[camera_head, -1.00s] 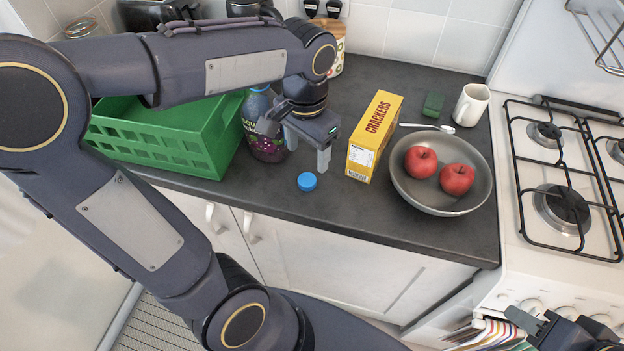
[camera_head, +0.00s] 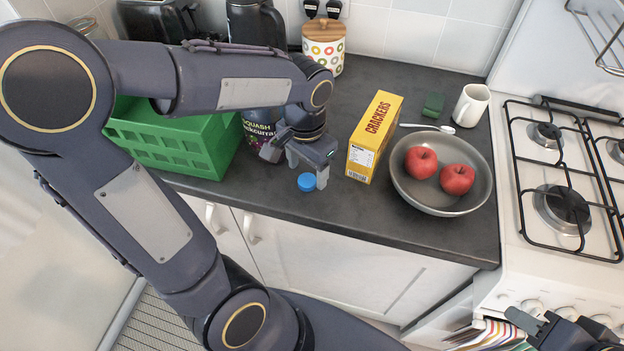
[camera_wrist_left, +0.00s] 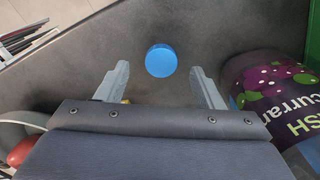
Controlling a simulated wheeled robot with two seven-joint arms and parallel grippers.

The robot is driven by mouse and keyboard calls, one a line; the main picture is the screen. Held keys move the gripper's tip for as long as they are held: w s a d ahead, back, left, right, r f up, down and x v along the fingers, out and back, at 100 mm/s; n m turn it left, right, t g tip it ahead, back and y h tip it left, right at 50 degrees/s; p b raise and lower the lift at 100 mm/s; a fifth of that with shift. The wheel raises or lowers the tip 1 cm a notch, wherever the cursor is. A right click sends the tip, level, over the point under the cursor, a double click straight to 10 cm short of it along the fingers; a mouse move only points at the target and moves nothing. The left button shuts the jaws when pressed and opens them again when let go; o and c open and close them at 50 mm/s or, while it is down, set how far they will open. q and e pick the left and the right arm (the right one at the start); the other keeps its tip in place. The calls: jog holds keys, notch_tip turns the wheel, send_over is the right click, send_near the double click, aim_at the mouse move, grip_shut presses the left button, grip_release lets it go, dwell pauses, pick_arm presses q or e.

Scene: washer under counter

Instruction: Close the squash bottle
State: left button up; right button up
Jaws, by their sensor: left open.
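The squash bottle (camera_head: 258,122), dark with a blackcurrant label, stands on the counter beside the green crate. My left arm hides its top in the head view. The bottle also shows at the right of the left wrist view (camera_wrist_left: 268,88). A round blue cap (camera_head: 307,182) lies on the counter in front of the bottle. My left gripper (camera_head: 297,166) is open and empty, pointing down close to the cap. In the left wrist view the cap (camera_wrist_left: 161,60) appears between the fingertips. My right gripper (camera_head: 545,328) is partly visible at the bottom right corner, its jaws unclear.
A green crate (camera_head: 180,145) stands left of the bottle. A yellow crackers box (camera_head: 374,137) stands right of the cap. A grey bowl (camera_head: 440,203) with two red apples, a mug (camera_head: 471,106) and the hob lie further right. The counter's front edge is near the cap.

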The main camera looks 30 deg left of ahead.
aim_at(307, 182)
pick_arm(q)
notch_tip(307, 182, down, 2)
jog(key=shift+f, duration=0.25)
jog(key=shift+c, duration=0.4)
jog(key=c, duration=1)
